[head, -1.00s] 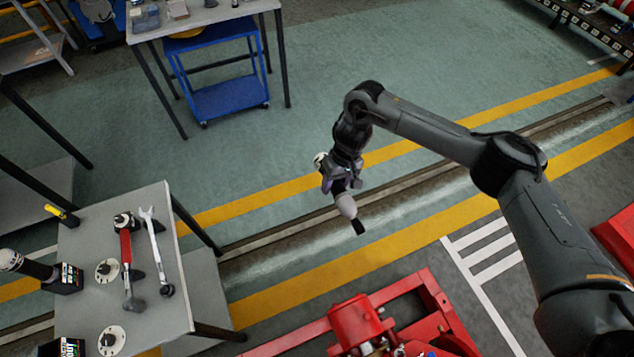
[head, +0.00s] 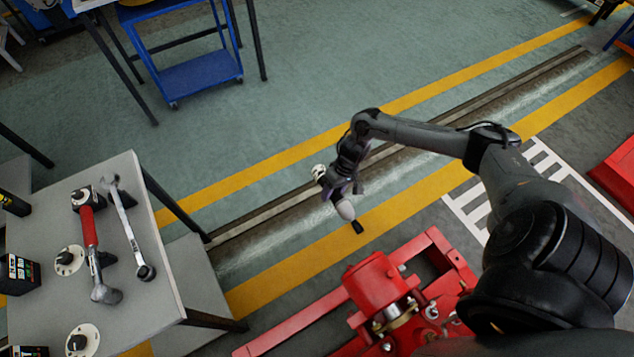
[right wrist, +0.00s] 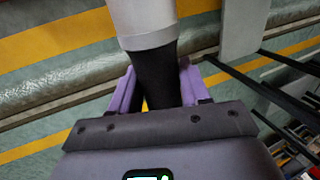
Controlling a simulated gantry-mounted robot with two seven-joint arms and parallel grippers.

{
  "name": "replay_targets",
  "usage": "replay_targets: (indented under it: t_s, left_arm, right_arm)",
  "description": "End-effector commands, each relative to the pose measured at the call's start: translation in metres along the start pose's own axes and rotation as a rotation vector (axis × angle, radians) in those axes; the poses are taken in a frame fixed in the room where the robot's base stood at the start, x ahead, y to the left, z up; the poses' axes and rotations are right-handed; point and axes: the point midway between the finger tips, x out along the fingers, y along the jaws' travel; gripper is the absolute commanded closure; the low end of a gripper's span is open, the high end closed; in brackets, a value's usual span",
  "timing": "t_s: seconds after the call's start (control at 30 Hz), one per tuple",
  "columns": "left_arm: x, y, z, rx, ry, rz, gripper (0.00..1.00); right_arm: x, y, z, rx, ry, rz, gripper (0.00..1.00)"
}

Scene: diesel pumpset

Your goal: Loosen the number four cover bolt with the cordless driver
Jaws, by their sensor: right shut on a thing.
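My right gripper (head: 343,185) is shut on the cordless driver (head: 345,210), which has a pale body and a dark tip pointing down to the right. It hangs in the air above the floor, beyond the red pumpset (head: 375,283) and apart from it. In the right wrist view, purple fingers (right wrist: 155,95) sit on both sides of the driver's black grip (right wrist: 153,72), with its pale grey body (right wrist: 145,20) above. I cannot make out the number four cover bolt on the pumpset. My left gripper is not in view.
A grey table (head: 150,285) at the left holds a red-handled hammer (head: 92,250), a wrench (head: 128,225), dark-knobbed round pieces and boxes. A blue cart (head: 200,75) stands at the back. A red frame (head: 300,328) lies around the pumpset. The floor between table and pumpset is open.

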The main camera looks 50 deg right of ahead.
Motion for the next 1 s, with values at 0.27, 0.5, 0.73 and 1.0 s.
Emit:
replay_targets:
  t_s: [0.27, 0.5, 0.73, 1.0]
  left_arm:
    - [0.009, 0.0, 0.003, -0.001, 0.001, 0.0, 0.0]
    - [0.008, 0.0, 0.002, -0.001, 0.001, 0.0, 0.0]
    - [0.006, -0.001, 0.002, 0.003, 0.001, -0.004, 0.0]
    - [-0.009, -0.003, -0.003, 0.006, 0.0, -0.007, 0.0]
  right_arm:
    - [0.017, 0.012, 0.013, -0.002, 0.002, -0.028, 1.0]
    - [0.017, 0.012, 0.013, -0.002, 0.002, -0.036, 1.0]
    - [0.016, 0.012, 0.014, -0.001, 0.001, -0.036, 1.0]
    - [0.013, 0.011, 0.015, -0.001, 0.0, -0.034, 1.0]
